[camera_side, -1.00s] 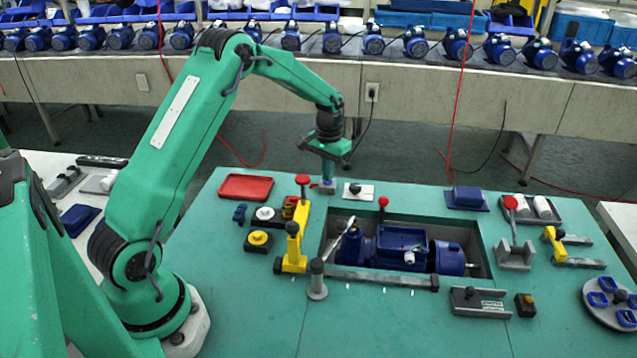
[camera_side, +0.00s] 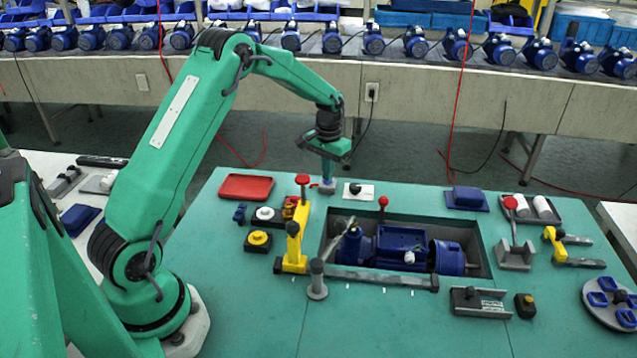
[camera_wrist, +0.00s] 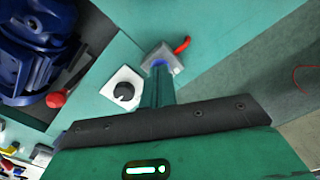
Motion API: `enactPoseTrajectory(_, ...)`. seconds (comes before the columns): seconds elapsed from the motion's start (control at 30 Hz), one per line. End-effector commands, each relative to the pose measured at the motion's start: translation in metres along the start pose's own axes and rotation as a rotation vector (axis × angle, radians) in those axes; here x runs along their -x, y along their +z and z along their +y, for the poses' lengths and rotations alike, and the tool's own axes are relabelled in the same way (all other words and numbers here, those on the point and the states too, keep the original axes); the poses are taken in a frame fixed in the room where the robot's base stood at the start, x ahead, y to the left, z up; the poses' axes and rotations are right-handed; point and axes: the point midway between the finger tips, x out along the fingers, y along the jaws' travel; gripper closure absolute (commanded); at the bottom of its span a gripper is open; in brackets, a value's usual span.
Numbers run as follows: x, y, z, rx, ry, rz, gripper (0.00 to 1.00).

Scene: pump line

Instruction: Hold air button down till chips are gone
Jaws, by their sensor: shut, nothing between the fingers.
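My gripper (camera_side: 327,180) is shut, pointing straight down at the far edge of the green bench, with nothing between its fingers. Its tip is at the top of a small grey block (camera_side: 321,189) with a red hose stub, which I take for the air button's housing. In the wrist view the block (camera_wrist: 172,62) shows around the fingertips, with a bit of blue at the tip. The tip hides the button top, so I cannot tell how far it is pressed. A blue pump (camera_side: 402,240) lies in the bench recess. I cannot make out any chips.
A white plate with a black knob (camera_side: 357,191) sits just right of the block. A red tray (camera_side: 246,187) lies to the left. A yellow clamp with a red knob (camera_side: 294,245) and a red-topped lever (camera_side: 383,203) stand nearer the recess.

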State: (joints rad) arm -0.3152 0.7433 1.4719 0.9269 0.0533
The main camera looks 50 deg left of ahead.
Motion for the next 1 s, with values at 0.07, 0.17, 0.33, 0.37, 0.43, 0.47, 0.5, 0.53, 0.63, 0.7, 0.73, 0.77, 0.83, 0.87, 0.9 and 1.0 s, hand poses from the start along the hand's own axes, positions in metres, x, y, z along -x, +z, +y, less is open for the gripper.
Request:
enactPoseTrajectory(0.07, 0.003, 0.000, 0.000, 0.000, 0.000, 0.000, 1.00)
enactPoseTrajectory(0.17, 0.006, 0.000, 0.000, 0.000, 0.000, 0.000, 1.00)
enactPoseTrajectory(0.33, 0.010, 0.000, 0.000, 0.000, 0.000, -0.001, 1.00)
enactPoseTrajectory(0.37, 0.010, 0.000, 0.000, 0.000, 0.000, -0.001, 1.00)
enactPoseTrajectory(0.43, 0.010, 0.000, 0.000, 0.000, 0.000, -0.001, 1.00)
enactPoseTrajectory(0.47, 0.010, 0.000, 0.000, 0.000, 0.000, 0.000, 1.00)
enactPoseTrajectory(0.5, 0.011, 0.000, 0.000, 0.000, 0.000, 0.000, 1.00)
enactPoseTrajectory(0.53, 0.012, 0.000, 0.000, 0.000, 0.000, 0.000, 1.00)
enactPoseTrajectory(0.63, 0.015, 0.000, 0.000, 0.000, 0.000, 0.001, 1.00)
enactPoseTrajectory(0.7, 0.020, -0.001, 0.000, 0.000, 0.000, 0.002, 1.00)
enactPoseTrajectory(0.73, 0.022, -0.001, 0.000, 0.000, 0.000, 0.003, 1.00)
enactPoseTrajectory(0.77, 0.024, -0.001, 0.000, 0.000, 0.000, 0.003, 1.00)
enactPoseTrajectory(0.83, 0.029, -0.001, 0.000, 0.000, 0.000, 0.002, 1.00)
enactPoseTrajectory(0.87, 0.031, -0.001, 0.000, 0.000, 0.000, 0.002, 1.00)
enactPoseTrajectory(0.9, 0.034, -0.001, 0.000, 0.000, 0.000, 0.003, 1.00)
enactPoseTrajectory(1.0, 0.041, -0.001, 0.000, 0.000, 0.000, 0.002, 1.00)
